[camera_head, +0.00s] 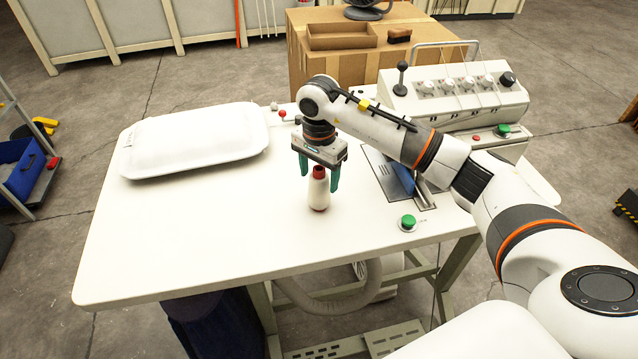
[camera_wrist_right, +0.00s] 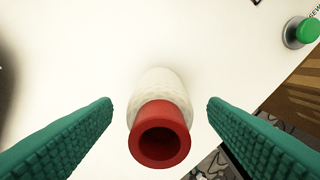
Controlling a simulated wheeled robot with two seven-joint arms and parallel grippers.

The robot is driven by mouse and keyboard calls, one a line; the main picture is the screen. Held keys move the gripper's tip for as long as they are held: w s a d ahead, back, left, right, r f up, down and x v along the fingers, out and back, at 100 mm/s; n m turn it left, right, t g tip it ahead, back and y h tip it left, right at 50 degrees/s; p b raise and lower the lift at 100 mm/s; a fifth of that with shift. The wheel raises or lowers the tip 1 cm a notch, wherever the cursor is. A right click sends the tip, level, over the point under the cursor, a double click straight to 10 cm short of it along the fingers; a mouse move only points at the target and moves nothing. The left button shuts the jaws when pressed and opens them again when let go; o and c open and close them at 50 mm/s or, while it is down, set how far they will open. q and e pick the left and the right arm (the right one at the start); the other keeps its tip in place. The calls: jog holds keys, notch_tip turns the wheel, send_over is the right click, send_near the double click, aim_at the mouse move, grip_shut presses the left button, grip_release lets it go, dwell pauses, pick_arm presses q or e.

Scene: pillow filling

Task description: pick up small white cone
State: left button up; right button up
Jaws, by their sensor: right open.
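The small white cone (camera_head: 318,192) stands upright on the white table, with a red top, in the head view. In the right wrist view the white cone (camera_wrist_right: 160,92) shows from above, its red hollow top (camera_wrist_right: 160,138) toward the camera. My right gripper (camera_head: 319,184) is open, with its green fingers on either side of the cone's upper part. In the right wrist view there is a gap between the cone and each finger, so neither seems to touch it. My left gripper is not in view.
A white pillow (camera_head: 195,138) lies on the table (camera_head: 200,230) at the left. A green button (camera_head: 407,222) sits right of the cone. The table front left is clear.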

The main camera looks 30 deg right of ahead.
jog(key=shift+f, duration=0.95)
jog(key=shift+c, duration=0.2)
jog(key=c, duration=1.1)
